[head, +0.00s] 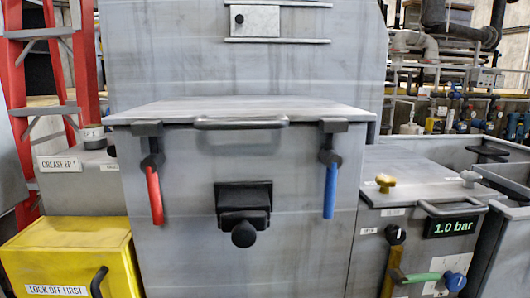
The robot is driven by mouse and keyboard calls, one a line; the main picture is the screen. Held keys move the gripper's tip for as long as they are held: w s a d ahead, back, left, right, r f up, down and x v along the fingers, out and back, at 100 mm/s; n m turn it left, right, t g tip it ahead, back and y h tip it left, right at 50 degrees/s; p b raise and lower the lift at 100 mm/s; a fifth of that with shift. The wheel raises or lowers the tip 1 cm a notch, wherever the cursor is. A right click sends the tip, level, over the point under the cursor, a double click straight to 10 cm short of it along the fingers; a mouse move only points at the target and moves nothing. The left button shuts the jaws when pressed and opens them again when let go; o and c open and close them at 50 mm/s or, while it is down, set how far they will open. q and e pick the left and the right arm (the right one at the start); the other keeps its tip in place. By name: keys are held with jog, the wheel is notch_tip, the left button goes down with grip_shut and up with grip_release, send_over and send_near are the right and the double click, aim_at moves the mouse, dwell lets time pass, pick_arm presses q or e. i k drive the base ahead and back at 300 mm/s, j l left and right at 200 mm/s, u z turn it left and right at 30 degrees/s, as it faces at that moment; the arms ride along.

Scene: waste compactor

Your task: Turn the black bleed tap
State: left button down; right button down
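A black round knob with a white mark (396,235) sits on the front of the grey cabinet (415,185) at the right, left of the display. It looks like the black tap, though I cannot read its label. Another black knob (243,235) sticks out below a black bracket on the middle grey box. Neither of my grippers is in view, and nothing is touching either knob.
The cabinet also has a brass knob (385,183), a 1.0 bar display (453,227), a green handle (422,277) and a blue knob (455,281). Red (154,195) and blue (330,190) levers hang on the middle box. A yellow box (70,255) stands left.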

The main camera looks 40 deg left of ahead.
aim_at(396, 235)
jog(key=k+u, duration=0.1)
jog(key=u, duration=0.25)
jog(key=k+u, duration=0.1)
jog(key=u, duration=0.3)
jog(key=k+u, duration=0.1)
jog(key=u, duration=0.25)
jog(key=k+j, duration=0.15)
jog(key=k, duration=0.2)
jog(key=k+j, duration=0.2)
jog(key=k, duration=0.2)
jog(key=k+j, duration=0.15)
jog(key=k, duration=0.2)
